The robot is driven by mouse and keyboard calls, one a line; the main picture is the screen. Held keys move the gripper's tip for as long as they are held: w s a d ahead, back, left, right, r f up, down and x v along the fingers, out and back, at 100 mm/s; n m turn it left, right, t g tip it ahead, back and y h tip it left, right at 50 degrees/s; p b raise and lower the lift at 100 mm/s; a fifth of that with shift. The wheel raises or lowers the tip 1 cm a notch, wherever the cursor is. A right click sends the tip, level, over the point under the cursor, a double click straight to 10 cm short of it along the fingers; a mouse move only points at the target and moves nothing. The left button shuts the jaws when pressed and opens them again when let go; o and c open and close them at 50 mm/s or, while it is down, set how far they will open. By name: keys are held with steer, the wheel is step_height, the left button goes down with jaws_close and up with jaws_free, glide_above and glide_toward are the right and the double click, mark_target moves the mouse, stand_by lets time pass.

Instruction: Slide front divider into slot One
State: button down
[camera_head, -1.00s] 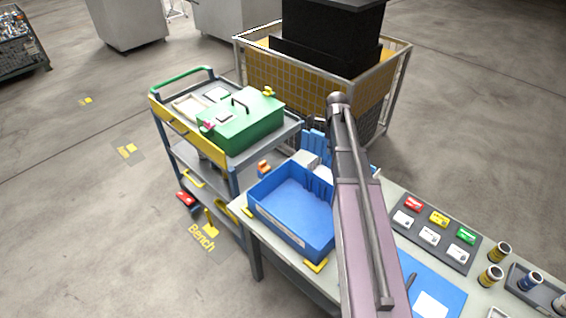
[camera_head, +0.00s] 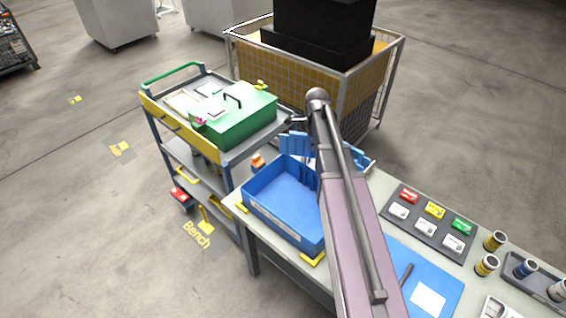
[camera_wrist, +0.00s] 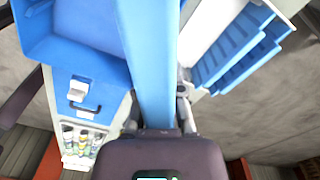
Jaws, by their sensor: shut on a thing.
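In the wrist view my gripper (camera_wrist: 158,105) is shut on a long blue divider (camera_wrist: 147,45). The divider runs edge-on up the middle of the picture, and its far end is cut off. In the head view the tray (camera_head: 268,212) stands open on the bench. My arm covers its right part and hides most of my gripper. Other blue dividers (camera_wrist: 235,50) stand in a pale rack at the right of the wrist view. I cannot read any slot labels.
A shelf cart with a green case (camera_head: 235,120) stands left of the bench. A yellow mesh cage (camera_head: 300,78) is behind it. Coloured blocks on a dark panel (camera_head: 408,222), cans (camera_head: 486,265) and a blue mat (camera_head: 445,275) fill the bench's right side.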

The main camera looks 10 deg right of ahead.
steer(key=s+a+f+n+b, duration=0.2)
steer(key=a+f+n+b, duration=0.1)
steer(key=a+n, duration=0.8)
steer(key=shift+s+f+n, duration=0.15)
steer(key=shift+n, duration=0.35)
steer(key=shift+f, duration=0.15)
steer(key=shift+f+b, duration=2.1)
steer(key=shift+b, duration=0.1)
steer(key=shift+f+b, duration=4.8)
